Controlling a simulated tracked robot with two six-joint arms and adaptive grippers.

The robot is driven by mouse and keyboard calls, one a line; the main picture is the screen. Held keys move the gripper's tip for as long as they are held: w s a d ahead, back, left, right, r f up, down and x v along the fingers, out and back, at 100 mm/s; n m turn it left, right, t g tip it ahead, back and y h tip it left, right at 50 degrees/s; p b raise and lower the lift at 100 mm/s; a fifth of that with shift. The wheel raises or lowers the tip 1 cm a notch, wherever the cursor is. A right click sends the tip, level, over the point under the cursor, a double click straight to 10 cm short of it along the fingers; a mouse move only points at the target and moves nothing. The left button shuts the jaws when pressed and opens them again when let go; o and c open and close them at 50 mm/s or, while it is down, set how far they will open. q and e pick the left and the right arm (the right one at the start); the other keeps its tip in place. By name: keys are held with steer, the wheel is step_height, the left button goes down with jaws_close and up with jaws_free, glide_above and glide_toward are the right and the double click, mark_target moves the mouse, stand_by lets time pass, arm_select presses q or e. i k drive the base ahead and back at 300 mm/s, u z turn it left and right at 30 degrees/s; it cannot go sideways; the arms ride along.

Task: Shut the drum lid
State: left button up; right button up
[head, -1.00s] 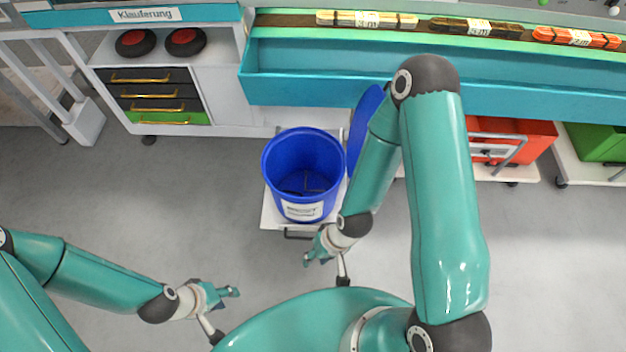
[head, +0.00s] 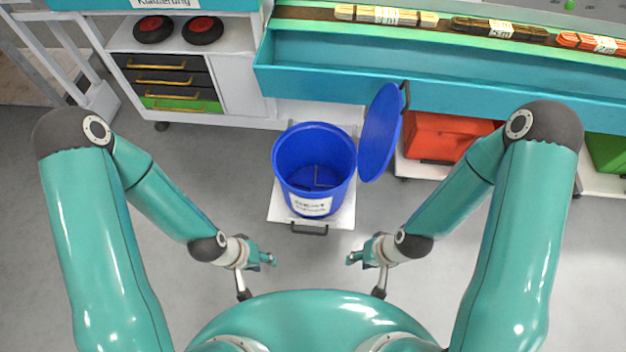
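The drum stands on a white trolley (head: 345,216) with a dark front handle. Behind are a teal trough bench (head: 420,75) with cable bundles and a drawer cabinet (head: 165,75). A red bin (head: 445,138) stands right of the lid. The grey floor in front is clear.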

mark_target(380, 134)
steer(key=u, duration=0.2)
steer(key=k, duration=0.9)
steer(key=u, duration=0.6)
